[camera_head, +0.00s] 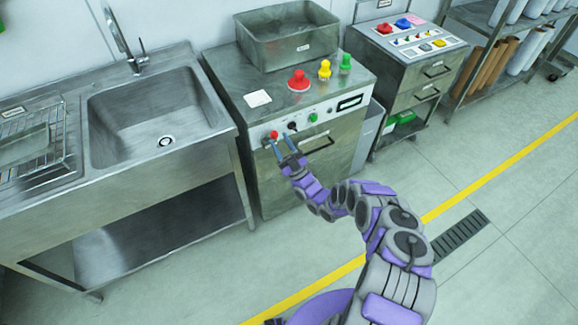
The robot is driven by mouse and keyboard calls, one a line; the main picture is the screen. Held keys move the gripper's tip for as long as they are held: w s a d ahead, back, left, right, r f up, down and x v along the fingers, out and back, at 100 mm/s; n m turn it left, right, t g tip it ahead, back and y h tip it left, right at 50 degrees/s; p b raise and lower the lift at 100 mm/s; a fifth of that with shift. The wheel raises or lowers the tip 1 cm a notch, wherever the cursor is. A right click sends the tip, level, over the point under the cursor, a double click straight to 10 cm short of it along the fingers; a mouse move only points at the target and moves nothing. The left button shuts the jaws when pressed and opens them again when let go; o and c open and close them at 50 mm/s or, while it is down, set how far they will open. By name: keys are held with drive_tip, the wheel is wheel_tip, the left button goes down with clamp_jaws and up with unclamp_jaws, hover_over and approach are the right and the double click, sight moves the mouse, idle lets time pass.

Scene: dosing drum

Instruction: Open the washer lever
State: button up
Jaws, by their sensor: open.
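The washer (268,190) is a grey metal cabinet in the middle of the head view. Its front panel carries a red knob (273,134), a black knob (292,126), a green button (312,117) and a dark display (350,102). A thin bar-like handle (325,147) shows on the front, just right of my gripper; I cannot tell for sure which part is the lever. My gripper (280,142) is open in front of the panel's left end, fingers pointing at the red and black knobs. I cannot tell whether it touches anything. The hand hides part of the front.
A steel sink (160,115) with a rack (35,140) stands at left. A metal bin (288,38) and red, yellow and green knobs (325,69) sit on the washer top. A drawer cabinet (410,75) and shelves stand at right. The floor in front is open.

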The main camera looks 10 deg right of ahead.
drive_tip(key=s+r+b, duration=0.1)
drive_tip(key=s, duration=1.1)
drive_tip(key=shift+s+d, duration=0.15)
drive_tip(key=shift+d, duration=0.15)
